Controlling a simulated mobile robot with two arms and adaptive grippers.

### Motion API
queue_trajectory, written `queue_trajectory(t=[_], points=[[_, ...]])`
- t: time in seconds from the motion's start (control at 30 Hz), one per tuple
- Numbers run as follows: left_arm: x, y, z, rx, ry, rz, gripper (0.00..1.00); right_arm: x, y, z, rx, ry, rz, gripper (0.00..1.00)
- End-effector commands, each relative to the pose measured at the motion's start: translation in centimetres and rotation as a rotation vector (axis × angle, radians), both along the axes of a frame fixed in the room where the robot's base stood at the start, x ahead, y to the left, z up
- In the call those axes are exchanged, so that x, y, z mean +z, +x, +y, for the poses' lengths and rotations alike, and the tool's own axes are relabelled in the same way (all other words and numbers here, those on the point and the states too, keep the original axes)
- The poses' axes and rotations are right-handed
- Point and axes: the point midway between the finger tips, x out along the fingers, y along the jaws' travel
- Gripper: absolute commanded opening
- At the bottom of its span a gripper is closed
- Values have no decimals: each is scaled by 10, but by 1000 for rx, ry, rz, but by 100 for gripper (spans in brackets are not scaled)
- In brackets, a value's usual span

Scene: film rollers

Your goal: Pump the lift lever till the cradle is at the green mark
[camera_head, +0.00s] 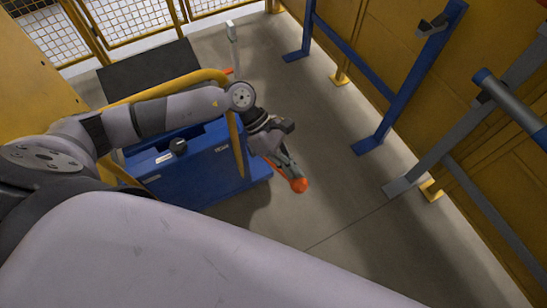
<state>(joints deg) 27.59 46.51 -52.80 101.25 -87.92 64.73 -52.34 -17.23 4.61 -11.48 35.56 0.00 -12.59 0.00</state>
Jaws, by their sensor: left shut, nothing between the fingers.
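A blue lift cart (190,170) stands left of centre, with a yellow tube frame (205,76) and a dark flat top (150,72). An orange ball knob (299,185), apparently the end of the lift lever, is to the right of the cart. Part of an orange rod shows beside my gripper. My left gripper (290,167) reaches over the cart, pointing down, with its shut, empty fingers right by the knob. I cannot tell whether they touch it. I cannot make out the cradle or a green mark. My right gripper is not in view.
A blue rack frame (375,80) and a grey stand (440,155) with a roller-like bar (510,103) stand along the yellow wall at right. Mesh fencing (130,15) closes the back. The grey floor (350,230) right of the cart is clear.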

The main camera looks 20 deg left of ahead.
Motion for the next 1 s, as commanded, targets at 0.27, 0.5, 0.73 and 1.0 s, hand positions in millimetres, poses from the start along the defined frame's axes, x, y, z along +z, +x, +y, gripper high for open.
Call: queue_trajectory(t=[0.27, 0.5, 0.73, 1.0], points=[[-1, -1, -1, -1, 0, 1, 0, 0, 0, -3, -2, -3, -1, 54], [-4, -2, -2, -1, 0, 2, 0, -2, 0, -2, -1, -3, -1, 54], [-25, -11, -13, -4, -1, 4, 0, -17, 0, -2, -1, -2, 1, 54], [-56, -26, -31, -2, 1, 4, 0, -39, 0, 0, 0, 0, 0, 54]])
